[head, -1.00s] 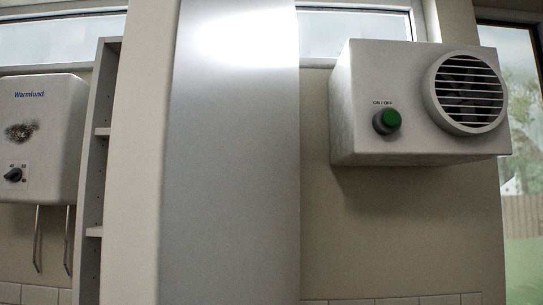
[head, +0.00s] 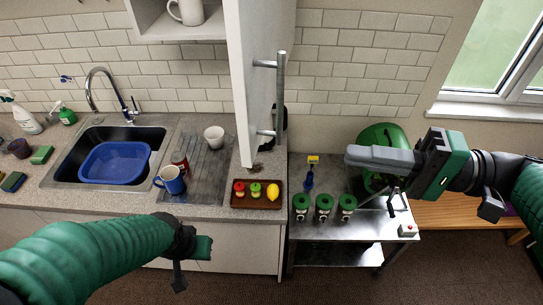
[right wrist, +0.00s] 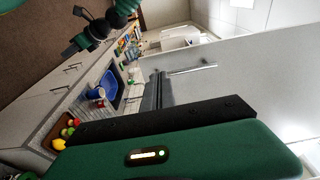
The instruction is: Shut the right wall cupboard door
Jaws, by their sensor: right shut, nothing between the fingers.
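The right wall cupboard door (head: 256,85) stands open, swung out towards me and seen nearly edge-on. Its long bar handle (head: 281,98) is on the face turned to the right. The open cupboard (head: 180,37) is left of the door. In the right wrist view the door (right wrist: 235,95) is a broad grey panel with its handle (right wrist: 194,70). My right gripper (head: 350,155) is shut and empty, right of the handle and apart from it in the head view. My left gripper (head: 190,262) is low over the counter front; its jaws are unclear.
A white mug (head: 187,11) stands in the cupboard. Below the door, a brown tray (head: 257,206) holds fruit-like items. A steel trolley (head: 335,254) carries several green canisters (head: 323,208). A sink with a blue basin (head: 115,162) is at left, a window (head: 495,60) at right.

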